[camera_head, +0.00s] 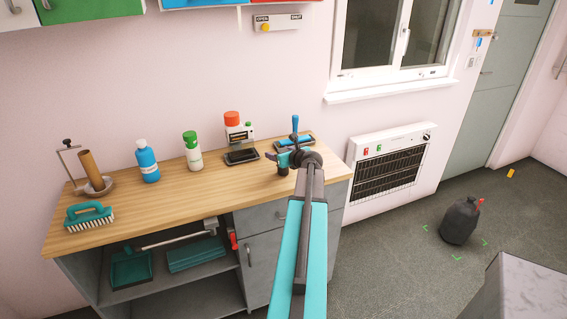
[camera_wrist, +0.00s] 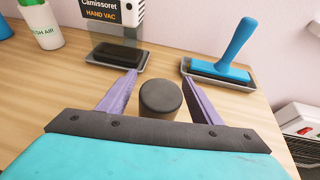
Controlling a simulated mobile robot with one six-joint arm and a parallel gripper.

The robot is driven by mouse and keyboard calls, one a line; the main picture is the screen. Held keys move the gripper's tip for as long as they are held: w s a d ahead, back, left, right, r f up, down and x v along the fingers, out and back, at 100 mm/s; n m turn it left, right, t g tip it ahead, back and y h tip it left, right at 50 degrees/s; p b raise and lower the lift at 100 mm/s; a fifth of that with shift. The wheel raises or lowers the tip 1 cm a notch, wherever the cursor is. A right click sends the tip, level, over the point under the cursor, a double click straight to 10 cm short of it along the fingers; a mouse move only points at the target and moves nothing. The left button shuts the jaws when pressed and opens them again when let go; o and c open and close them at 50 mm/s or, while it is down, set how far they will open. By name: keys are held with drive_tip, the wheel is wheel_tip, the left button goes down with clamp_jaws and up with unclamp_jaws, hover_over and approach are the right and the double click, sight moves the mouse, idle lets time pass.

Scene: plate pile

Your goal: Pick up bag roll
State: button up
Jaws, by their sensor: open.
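A short black cylinder, which looks like the bag roll (camera_wrist: 160,97), stands upright on the wooden worktop in the wrist view. My gripper (camera_wrist: 160,76) is open, with one purple finger on each side of the roll. Gaps show between the roll and both fingers. In the head view the roll (camera_head: 283,169) is a small dark shape at the worktop's right part, just below my gripper (camera_head: 282,157). My arm hides part of that area.
The worktop (camera_head: 215,185) also bears a hand vac (camera_head: 238,133), a tray with a blue-handled tool (camera_wrist: 238,48), a green-capped bottle (camera_head: 192,152), a blue bottle (camera_head: 147,163) and a teal brush (camera_head: 90,217). A black sack (camera_head: 459,222) stands on the floor at right.

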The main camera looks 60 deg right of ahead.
drive_tip(key=shift+c, duration=0.3)
drive_tip(key=c, duration=1.2)
drive_tip(key=shift+r, duration=0.15)
drive_tip(key=s+d+r+b, duration=0.1)
drive_tip(key=s, duration=0.4)
drive_tip(key=s+r+b, duration=0.2)
drive_tip(key=s, duration=0.3)
drive_tip(key=s+d+r+b, duration=0.1)
drive_tip(key=s, duration=0.4)
drive_tip(key=shift+s+d+r, duration=0.3)
drive_tip(key=shift+s+r, duration=0.1)
